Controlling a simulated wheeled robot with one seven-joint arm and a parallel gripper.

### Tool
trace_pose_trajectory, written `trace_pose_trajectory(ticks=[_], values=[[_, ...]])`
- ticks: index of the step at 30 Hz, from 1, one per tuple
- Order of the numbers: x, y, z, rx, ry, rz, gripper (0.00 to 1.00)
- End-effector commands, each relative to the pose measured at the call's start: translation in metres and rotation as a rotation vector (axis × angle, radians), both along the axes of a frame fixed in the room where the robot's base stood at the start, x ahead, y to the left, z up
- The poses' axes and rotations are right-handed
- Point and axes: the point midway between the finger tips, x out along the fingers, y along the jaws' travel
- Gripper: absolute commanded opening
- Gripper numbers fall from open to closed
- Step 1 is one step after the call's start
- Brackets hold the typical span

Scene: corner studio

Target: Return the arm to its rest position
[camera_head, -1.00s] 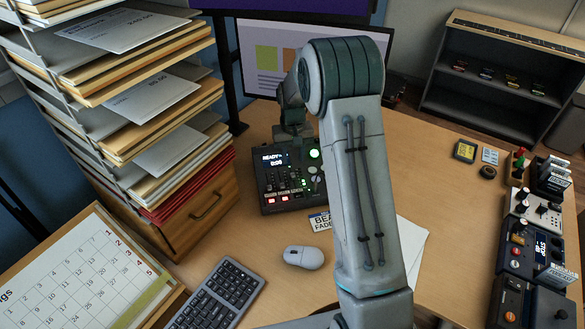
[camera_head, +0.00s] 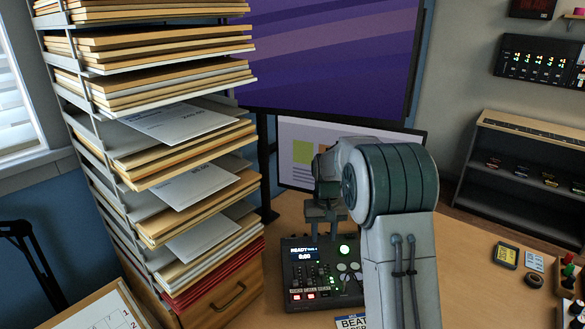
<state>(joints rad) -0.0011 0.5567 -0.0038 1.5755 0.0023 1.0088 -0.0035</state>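My arm (camera_head: 395,215) rises from the bottom of the head view and bends over the desk. My gripper (camera_head: 325,215) is at its far end, above the back of a black control box (camera_head: 300,270) with a lit display and a green button. I see nothing clearly held. The arm hides part of the desk and the lower right of the monitor (camera_head: 290,150).
A tall rack of envelopes and folders (camera_head: 160,130) stands close on the left, above a wooden drawer (camera_head: 215,305). A shelf unit (camera_head: 525,170) stands at the back right. Small devices (camera_head: 507,255) lie on the right of the desk. Desk (camera_head: 465,260) between arm and devices is clear.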

Motion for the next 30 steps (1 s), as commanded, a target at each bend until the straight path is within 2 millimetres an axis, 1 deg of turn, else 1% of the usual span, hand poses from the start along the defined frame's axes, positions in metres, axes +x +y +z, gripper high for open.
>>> trace_pose_trajectory(ticks=[2, 5, 9, 12, 17, 18, 24, 30], values=[[-0.005, 0.000, 0.007, 0.000, -0.007, 0.000, 0.35], [-0.022, 0.000, 0.026, 0.000, -0.025, -0.001, 0.35], [-0.056, 0.000, 0.055, 0.000, -0.055, -0.002, 0.35], [-0.082, 0.000, 0.072, 0.000, -0.077, -0.002, 0.35], [-0.127, 0.000, 0.094, 0.001, -0.112, -0.002, 0.35], [-0.138, 0.000, 0.099, 0.001, -0.121, -0.002, 0.35], [-0.196, 0.001, 0.113, 0.001, -0.165, -0.002, 0.35], [-0.254, 0.001, 0.114, 0.001, -0.208, -0.003, 0.35]])
